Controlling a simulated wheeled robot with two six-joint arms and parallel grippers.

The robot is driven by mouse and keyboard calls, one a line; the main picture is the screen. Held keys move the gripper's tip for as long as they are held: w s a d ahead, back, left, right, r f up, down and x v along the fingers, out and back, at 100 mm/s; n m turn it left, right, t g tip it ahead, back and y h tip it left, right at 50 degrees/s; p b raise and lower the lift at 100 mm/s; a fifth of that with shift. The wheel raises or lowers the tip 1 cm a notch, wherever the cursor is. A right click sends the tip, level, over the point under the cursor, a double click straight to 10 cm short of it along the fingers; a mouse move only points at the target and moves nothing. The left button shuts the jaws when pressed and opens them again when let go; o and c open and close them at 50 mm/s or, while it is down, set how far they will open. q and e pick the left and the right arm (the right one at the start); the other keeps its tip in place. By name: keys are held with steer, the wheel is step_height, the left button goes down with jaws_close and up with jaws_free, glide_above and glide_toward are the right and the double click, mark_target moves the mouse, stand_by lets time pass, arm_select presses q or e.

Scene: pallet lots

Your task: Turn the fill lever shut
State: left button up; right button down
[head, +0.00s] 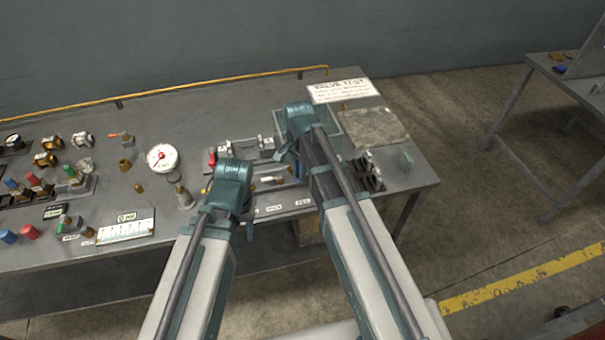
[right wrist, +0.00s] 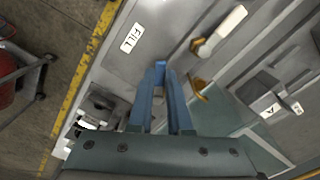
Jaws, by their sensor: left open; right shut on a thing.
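The fill lever's blue handle (right wrist: 160,67) shows between the fingertips of my right gripper (right wrist: 161,78) in the right wrist view. The gripper is shut on it, close to the white FILL label (right wrist: 131,38). The fingers and the gripper body hide most of the lever, so its angle cannot be told. In the head view a bit of blue (head: 299,169) shows beside my right arm, above the small label (head: 304,202). My left gripper (head: 249,228) is open, at the bench's front edge, mostly hidden behind its own wrist.
A white-handled lever with a brass pivot (right wrist: 224,31) is beside the fill lever. A red-handled part (head: 212,157) and a dial gauge (head: 162,158) stand to the left. The VALVE TEST sign (head: 343,90) and a flat grey-beige plate (head: 375,127) lie behind right. Several fittings crowd the bench's left.

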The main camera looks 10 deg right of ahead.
steer(key=m, duration=0.2)
steer(key=w+m, duration=0.1)
steer(key=shift+w+a+m, duration=0.1)
steer(key=shift+a+m, duration=0.15)
steer(key=shift+m, duration=0.05)
steer(key=shift+w+a+m, duration=0.1)
steer(key=shift+w+m, duration=0.15)
steer(key=shift+m, duration=0.5)
steer(key=shift+w+m, duration=0.2)
steer(key=shift+m, duration=0.55)
steer(key=c, duration=0.8)
jaws_free()
steer(key=shift+w, duration=0.1)
steer(key=shift+c, duration=0.2)
